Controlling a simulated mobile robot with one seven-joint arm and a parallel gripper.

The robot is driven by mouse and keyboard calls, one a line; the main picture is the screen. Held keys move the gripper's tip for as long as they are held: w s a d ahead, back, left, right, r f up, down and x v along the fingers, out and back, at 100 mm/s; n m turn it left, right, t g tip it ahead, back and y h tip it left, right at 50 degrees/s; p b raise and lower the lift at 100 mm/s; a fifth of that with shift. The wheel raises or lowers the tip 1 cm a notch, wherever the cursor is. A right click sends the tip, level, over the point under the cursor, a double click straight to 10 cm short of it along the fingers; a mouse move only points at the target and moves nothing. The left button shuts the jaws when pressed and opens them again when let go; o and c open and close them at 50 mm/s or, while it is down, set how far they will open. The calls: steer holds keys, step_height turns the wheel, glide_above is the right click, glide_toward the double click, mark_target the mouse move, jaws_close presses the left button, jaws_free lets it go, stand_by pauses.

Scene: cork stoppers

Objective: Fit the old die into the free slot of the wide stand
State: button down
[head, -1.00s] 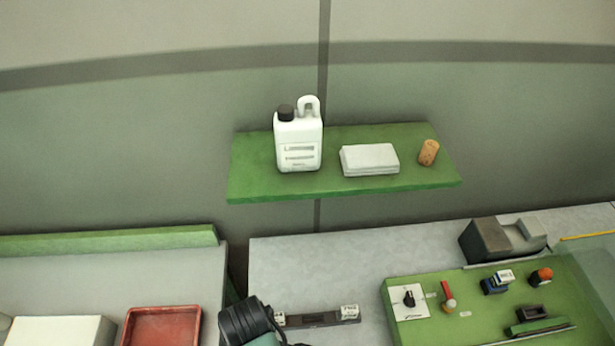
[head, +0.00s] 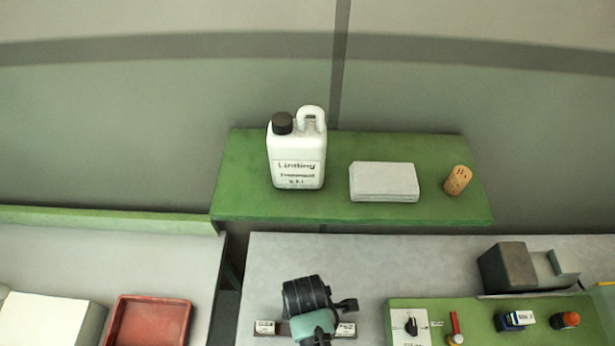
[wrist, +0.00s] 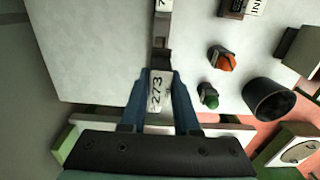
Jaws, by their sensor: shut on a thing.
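My gripper (wrist: 160,112) has its blue fingers shut on a white die (wrist: 157,92) marked 273, seen in the wrist view. The wide stand (wrist: 161,55) is a dark bar running up the picture just beyond the die. Another white die (wrist: 163,5) sits at its far part, cut by the picture edge. In the head view my gripper is over the middle of the stand, hiding it. White blocks show at the stand's left end (head: 265,327) and right end (head: 346,330). I cannot tell whether the held die touches the stand.
In the wrist view an orange knob (wrist: 222,60), a green knob (wrist: 207,96) and a black cylinder (wrist: 268,99) stand right of the gripper. In the head view a green panel (head: 480,318) lies right of the stand, a red tray (head: 150,299) left. A green shelf (head: 348,213) hangs behind.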

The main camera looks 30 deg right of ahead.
steer(key=shift+f+b, duration=2.9)
steer(key=shift+b, duration=0.05)
steer(key=shift+p, duration=0.35)
steer(key=shift+f+b, duration=1)
steer(key=shift+f, duration=0.6)
steer(key=c, duration=0.6)
jaws_free()
steer(key=shift+o, duration=0.2)
steer(key=shift+r, duration=0.1)
step_height(320, 180, up, 13)
steer(key=shift+f+b, duration=0.1)
steer(key=shift+b, duration=0.5)
